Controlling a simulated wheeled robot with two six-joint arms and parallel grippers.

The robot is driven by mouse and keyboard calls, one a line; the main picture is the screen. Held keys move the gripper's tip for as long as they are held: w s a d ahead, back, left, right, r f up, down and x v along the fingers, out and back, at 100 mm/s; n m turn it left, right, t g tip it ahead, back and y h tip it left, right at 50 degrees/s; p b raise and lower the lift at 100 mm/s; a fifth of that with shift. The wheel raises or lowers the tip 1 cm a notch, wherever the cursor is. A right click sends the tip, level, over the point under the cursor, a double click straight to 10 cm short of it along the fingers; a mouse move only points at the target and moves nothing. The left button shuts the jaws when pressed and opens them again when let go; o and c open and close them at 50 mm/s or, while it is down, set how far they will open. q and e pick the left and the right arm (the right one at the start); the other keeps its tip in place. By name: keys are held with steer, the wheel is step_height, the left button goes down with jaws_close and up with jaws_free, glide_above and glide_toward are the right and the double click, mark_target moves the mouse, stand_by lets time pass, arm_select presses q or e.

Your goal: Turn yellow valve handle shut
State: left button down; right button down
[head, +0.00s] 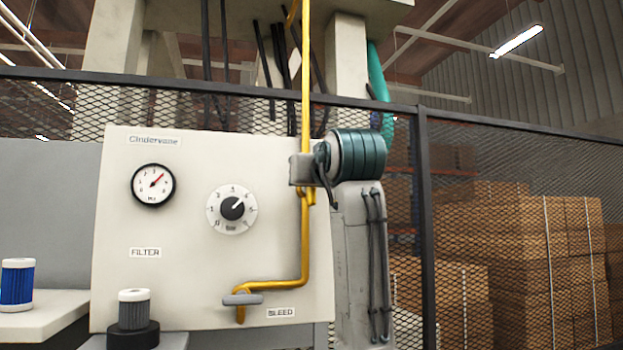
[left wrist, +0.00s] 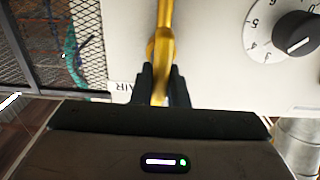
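The yellow valve handle (left wrist: 165,22) runs down between the fingers of my left gripper (left wrist: 162,78) in the left wrist view. Both dark fingers lie close against its sides, and the gripper looks shut on it. In the head view a yellow pipe (head: 305,100) comes down the right side of the white panel, passes behind a grey block (head: 301,169), and bends left near the bottom. A short yellow piece (head: 312,196) beside the pipe below the block may be the handle. My right gripper is not in view.
The panel (head: 180,290) carries a pressure gauge (head: 153,185), a black dial (head: 232,208) and a lower grey bleed lever (head: 242,299). A teal ribbed cylinder (head: 362,155) is right of the block; I cannot tell whose it is. Mesh fencing (head: 520,180) stands behind.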

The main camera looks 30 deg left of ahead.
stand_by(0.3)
arm_select(q)
steer(key=n, duration=0.1)
steer(key=n+b, duration=0.2)
steer(key=shift+s+a+f+n, duration=0.15)
steer(key=shift+s+f+n, duration=0.05)
steer(key=shift+s+n, duration=0.1)
steer(key=n+b, duration=0.1)
steer(key=n, duration=0.3)
steer(key=f+n+b, duration=0.1)
steer(key=n+b, duration=0.1)
steer(key=n, duration=0.3)
steer(key=n+b, duration=0.1)
steer(key=n, duration=0.4)
steer(key=shift+s+a+f+b, duration=0.2)
steer(key=shift+s+a+b, duration=0.1)
steer(key=shift+s+a, duration=0.05)
steer(key=c, duration=1.4)
jaws_free()
steer(key=shift+c, duration=0.2)
